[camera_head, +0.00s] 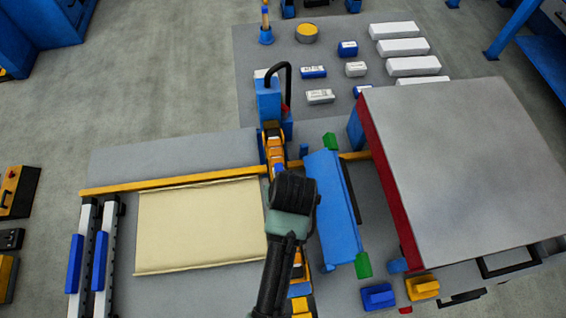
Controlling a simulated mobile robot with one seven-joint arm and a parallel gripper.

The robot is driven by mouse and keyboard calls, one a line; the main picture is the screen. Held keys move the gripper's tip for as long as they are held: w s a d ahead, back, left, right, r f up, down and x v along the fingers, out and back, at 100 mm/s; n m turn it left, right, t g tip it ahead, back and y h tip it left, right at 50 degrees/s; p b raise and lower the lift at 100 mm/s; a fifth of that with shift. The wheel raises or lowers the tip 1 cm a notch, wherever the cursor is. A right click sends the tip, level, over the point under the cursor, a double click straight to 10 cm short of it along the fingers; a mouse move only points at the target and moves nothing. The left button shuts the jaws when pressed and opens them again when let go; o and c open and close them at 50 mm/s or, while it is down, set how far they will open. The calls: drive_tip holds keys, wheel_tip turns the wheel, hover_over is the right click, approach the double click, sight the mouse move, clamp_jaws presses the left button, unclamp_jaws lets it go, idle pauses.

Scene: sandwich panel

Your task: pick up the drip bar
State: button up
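My arm comes up from the bottom of the view, and its dark wrist is over the middle of the table. The fingers are hidden below the wrist, so I cannot see whether they are open or hold anything. No label marks the drip bar. A long blue bar (333,207) with green end pieces (362,265) lies just right of my wrist. An orange-and-dark segmented bar (274,150) runs from a blue post down beneath my arm, which covers part of it. I cannot tell which of these is the drip bar.
A pale yellow sheet (200,222) lies left of my arm, with two rails (90,255) beyond it. A blue post (268,100) with a black hose stands behind. A large grey-topped, red-edged box (450,160) stands right. White blocks (404,47) and small containers lie behind.

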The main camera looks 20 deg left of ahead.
clamp_jaws()
drive_tip(key=shift+r, duration=0.1)
idle(0.9)
